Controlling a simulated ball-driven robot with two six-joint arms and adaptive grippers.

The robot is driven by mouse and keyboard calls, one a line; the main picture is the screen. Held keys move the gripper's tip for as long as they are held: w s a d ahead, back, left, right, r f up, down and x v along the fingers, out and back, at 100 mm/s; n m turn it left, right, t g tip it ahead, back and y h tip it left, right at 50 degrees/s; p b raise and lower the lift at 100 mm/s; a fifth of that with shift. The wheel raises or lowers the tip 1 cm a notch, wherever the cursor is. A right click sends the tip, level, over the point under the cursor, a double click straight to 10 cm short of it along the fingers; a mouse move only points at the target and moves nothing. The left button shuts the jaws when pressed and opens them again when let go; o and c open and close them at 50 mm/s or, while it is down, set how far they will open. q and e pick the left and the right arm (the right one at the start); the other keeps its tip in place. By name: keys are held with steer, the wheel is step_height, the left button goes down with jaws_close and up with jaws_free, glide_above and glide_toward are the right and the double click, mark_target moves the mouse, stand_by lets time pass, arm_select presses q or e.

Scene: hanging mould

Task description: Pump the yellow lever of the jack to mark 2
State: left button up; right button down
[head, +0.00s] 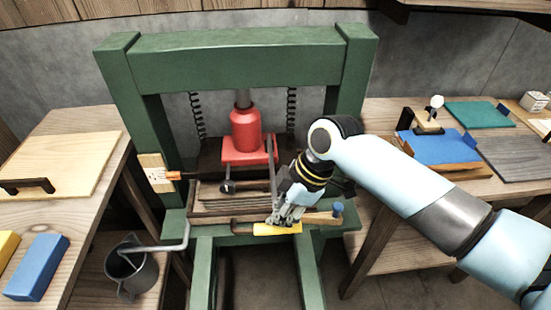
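The red jack (245,131) stands inside the green press frame, with its grey ram upright above it. The yellow lever (277,229) lies low at the front of the press, roughly level, with a dark end at its left. My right gripper (284,217) comes down from the right. Its fingers are at the yellow part and look closed around it; they partly hide it. A pale scale plate (155,172) with small marks is on the left post, and an orange pointer (174,176) points at it. The marks are too small to read. My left gripper is not in view.
The green frame (238,62) has posts on both sides and two dark coil springs. A grey can (128,268) stands at lower left. Wooden benches flank the press; the left holds a board (70,158) and a blue block (36,267), the right a blue tray (440,147).

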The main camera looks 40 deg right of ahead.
step_height(320, 180, up, 5)
steer(key=p, duration=0.4)
steer(key=shift+r, duration=0.2)
arm_select(q)
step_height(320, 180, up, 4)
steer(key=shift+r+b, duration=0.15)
steer(key=shift+b, duration=0.3)
arm_select(e)
step_height(320, 180, up, 5)
steer(key=shift+f, duration=0.15)
arm_select(q)
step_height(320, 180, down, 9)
steer(key=b, duration=0.9)
arm_select(e)
step_height(320, 180, down, 15)
steer(key=shift+r, duration=0.1)
step_height(320, 180, up, 9)
steer(key=p, duration=0.9)
steer(key=shift+r, duration=0.15)
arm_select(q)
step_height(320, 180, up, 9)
arm_select(e)
steer(key=shift+r, duration=2.75)
